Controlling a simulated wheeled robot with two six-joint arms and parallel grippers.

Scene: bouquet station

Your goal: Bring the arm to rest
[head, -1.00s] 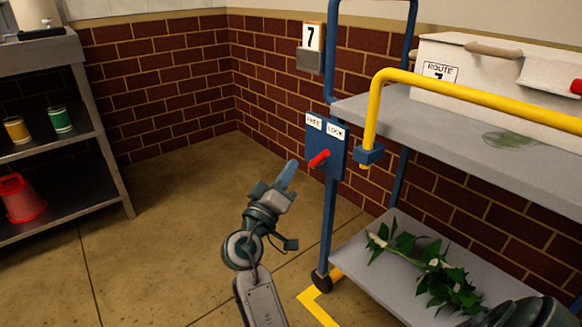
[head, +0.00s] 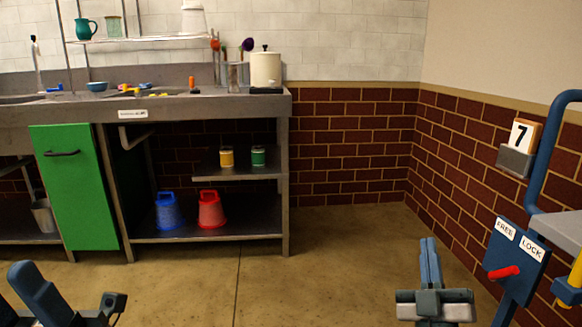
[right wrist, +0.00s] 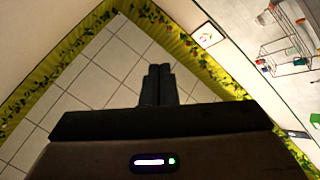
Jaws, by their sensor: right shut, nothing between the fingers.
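My right gripper (head: 429,262) stands in the lower right of the head view, fingers pointing up, over the bare floor and left of the blue lever panel. Its fingers are together with nothing between them. In the right wrist view the shut fingers (right wrist: 158,85) show dark and side by side, clear of any object. Dark blue parts of my left arm show at the lower left corner of the head view. They are cut off by the frame, and the state of the left jaws cannot be made out.
The FREE/LOCK panel (head: 516,256) with its red lever (head: 503,272) is close to the right gripper's right. A steel sink counter (head: 200,108) stands at the back left, with a blue bucket (head: 168,212) and a red bucket (head: 210,211) below. The middle floor is clear.

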